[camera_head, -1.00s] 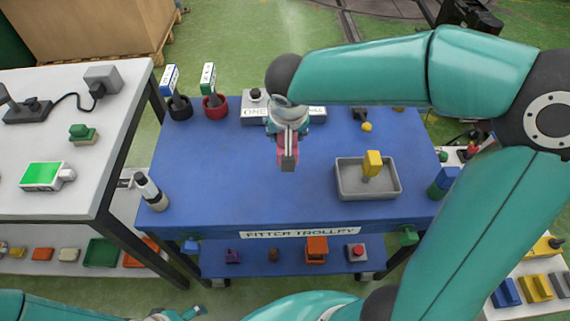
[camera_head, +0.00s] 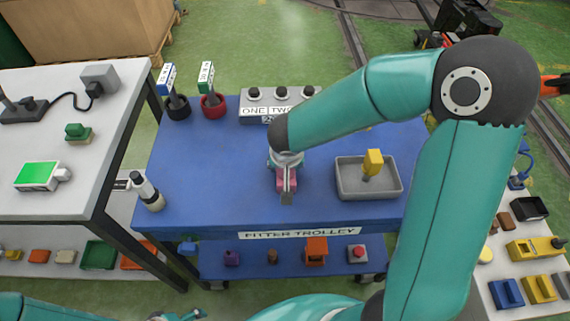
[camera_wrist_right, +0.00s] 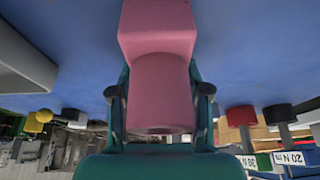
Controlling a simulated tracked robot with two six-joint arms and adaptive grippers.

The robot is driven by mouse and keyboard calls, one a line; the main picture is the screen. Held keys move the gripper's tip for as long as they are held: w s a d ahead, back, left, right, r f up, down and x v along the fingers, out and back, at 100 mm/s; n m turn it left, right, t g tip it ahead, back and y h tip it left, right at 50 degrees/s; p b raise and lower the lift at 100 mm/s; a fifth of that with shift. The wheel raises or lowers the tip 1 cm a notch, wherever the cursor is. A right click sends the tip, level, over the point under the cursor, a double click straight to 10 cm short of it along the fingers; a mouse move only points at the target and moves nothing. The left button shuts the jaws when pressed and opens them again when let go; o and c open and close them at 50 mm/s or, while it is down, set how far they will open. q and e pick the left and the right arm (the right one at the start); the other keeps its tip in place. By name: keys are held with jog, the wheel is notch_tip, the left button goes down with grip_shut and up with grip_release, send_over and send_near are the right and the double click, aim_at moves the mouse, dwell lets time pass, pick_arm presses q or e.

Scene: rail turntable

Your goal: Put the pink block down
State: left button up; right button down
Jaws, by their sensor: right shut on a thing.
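The pink block (camera_head: 281,183) is in my right gripper (camera_head: 286,190), over the front middle of the blue trolley top (camera_head: 215,190). In the right wrist view the pink block (camera_wrist_right: 158,45) fills the middle, with my right gripper's fingers (camera_wrist_right: 160,100) shut on either side of it. The far end of the block is cut off there, so I cannot tell whether it touches the blue surface. My left gripper (camera_head: 185,314) shows only in part at the bottom edge, and its jaws are not clear.
A grey tray (camera_head: 350,190) with a yellow-topped tool (camera_head: 373,162) is right of the pink block. A white-and-black cylinder (camera_head: 148,190) stands front left. Blue surface left of the block is clear.

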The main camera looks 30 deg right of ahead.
jog(key=shift+f, duration=0.1)
jog(key=c, duration=0.5)
grip_release()
jog(key=shift+c, duration=0.2)
